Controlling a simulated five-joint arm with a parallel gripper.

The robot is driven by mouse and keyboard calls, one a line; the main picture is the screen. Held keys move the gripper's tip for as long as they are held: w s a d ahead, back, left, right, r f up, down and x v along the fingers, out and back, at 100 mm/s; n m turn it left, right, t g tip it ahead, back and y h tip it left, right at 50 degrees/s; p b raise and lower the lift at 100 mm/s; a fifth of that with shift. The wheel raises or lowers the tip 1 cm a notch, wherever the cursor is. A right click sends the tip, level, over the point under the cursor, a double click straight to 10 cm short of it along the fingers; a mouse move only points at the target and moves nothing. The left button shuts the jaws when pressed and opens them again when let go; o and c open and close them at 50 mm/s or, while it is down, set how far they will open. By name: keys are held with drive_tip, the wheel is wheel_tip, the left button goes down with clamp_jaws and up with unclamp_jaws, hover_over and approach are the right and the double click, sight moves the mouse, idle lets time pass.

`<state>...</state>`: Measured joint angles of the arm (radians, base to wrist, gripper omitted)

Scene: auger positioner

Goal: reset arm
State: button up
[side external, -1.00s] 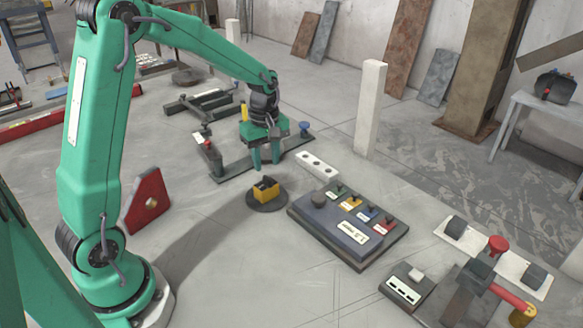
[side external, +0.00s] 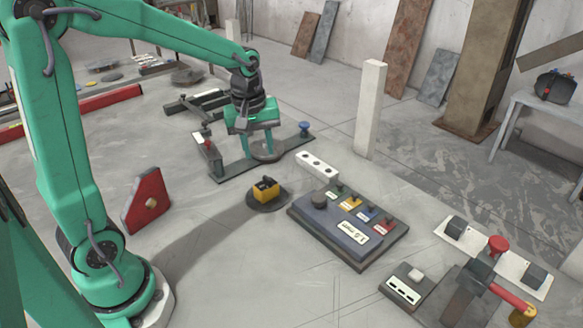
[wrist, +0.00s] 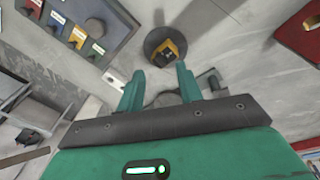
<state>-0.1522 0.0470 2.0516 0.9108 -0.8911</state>
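My gripper (side external: 263,153) hangs pointing down over a dark green frame (side external: 228,172) on the floor, behind the yellow block in the side external view. In the wrist view my gripper (wrist: 160,72) shows two green fingers well apart with nothing held. A grey round disc (side external: 266,151) shows between and below the fingers. The yellow-and-black block (side external: 265,190) sits on a dark round base (side external: 266,203), apart from my gripper. In the wrist view this block (wrist: 168,50) lies beyond the fingertips.
A control panel (side external: 350,222) with coloured labels stands to the right, with a white three-hole strip (side external: 317,166) behind it. A red wedge (side external: 147,202) stands at left. A white post (side external: 371,108) rises at the back. A red-knobbed lever device (side external: 487,265) is at front right.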

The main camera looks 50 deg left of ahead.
drive_tip(key=s+d+r+m+t, duration=0.2)
drive_tip(key=s+d+r+m, duration=0.1)
drive_tip(key=s+m, duration=0.3)
drive_tip(key=s+d+r+m+t, duration=0.2)
drive_tip(key=s+m, duration=0.4)
drive_tip(key=s, duration=0.3)
drive_tip(key=shift+d+r, duration=0.4)
drive_tip(key=shift+r, duration=0.4)
